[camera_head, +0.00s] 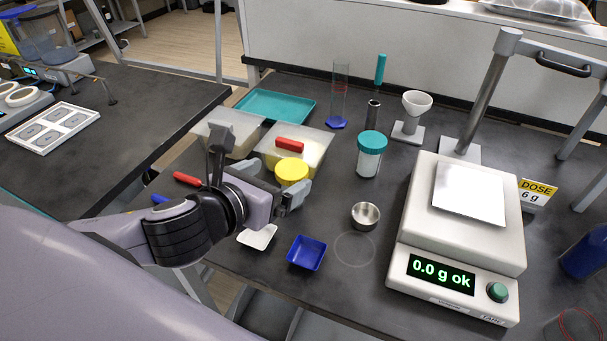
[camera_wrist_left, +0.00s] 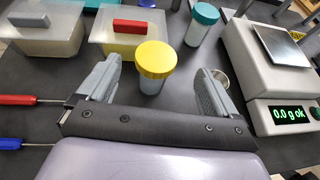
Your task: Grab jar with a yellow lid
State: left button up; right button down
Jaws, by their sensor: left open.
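The jar with a yellow lid (camera_head: 291,171) stands upright on the dark bench, partly hidden behind my left gripper in the head view. In the left wrist view the jar (camera_wrist_left: 155,64) stands just beyond the fingertips, nearer the left finger, with its translucent body under the lid. My left gripper (camera_head: 294,191) is open and empty; its two grey fingers (camera_wrist_left: 160,78) are spread wide. My right gripper is not in view.
A teal-lidded jar (camera_head: 371,152) stands to the right. Translucent boxes (camera_head: 315,140) with handles are behind. A metal cup (camera_head: 365,215), a blue tray (camera_head: 307,252) and a white dish (camera_head: 258,237) are in front. A scale (camera_head: 455,240) reading 0.0 g is at right.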

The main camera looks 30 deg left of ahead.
aim_at(290, 170)
pick_arm(q)
jog(key=shift+w+f+b, duration=0.45)
jog(key=shift+w+b, duration=0.15)
jog(key=shift+b, duration=0.55)
jog(key=shift+x, duration=2.7)
jog(key=shift+a, duration=0.2)
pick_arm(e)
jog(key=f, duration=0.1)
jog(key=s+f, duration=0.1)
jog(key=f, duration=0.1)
pick_arm(q)
jog(key=c, duration=1.5)
jog(key=shift+c, duration=0.2)
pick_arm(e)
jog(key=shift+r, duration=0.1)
